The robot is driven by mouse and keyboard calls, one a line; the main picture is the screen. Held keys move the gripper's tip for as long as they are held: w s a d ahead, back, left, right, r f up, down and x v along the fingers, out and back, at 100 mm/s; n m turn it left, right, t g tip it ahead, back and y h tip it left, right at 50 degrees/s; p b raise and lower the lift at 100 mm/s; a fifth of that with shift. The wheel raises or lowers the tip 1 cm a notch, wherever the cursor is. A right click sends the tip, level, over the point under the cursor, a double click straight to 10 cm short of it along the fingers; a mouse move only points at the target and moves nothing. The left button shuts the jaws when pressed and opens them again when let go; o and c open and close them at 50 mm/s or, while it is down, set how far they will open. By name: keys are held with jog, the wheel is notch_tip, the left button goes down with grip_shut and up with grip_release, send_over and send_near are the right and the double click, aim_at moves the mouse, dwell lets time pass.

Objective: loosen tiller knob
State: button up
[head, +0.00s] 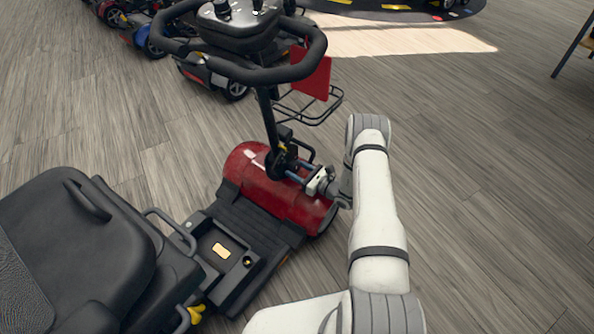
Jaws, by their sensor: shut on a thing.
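A red mobility scooter (255,172) stands in the middle of the head view. Its black tiller (268,115) rises from the red front cover to a looped handlebar and leans up to the left. My gripper (290,171) reaches in from the right, low at the tiller's base, just above the red cover. Its jaws are shut on the tiller knob at the pivot. The knob itself is mostly hidden by the jaws and the dark pivot parts, so its outline is not clear.
The scooter's black seat (75,245) fills the lower left. A wire basket (312,105) and a red panel (312,74) sit in front of the tiller, above my gripper. More scooters (150,35) stand at the upper left.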

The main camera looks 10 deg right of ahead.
jog(key=shift+n+b, duration=0.5)
jog(key=shift+n, duration=1)
jog(key=shift+c, duration=0.3)
jog(key=o, duration=1)
jog(key=shift+c, duration=0.2)
jog(key=shift+p+v, duration=1.05)
jog(key=shift+v, duration=2.9)
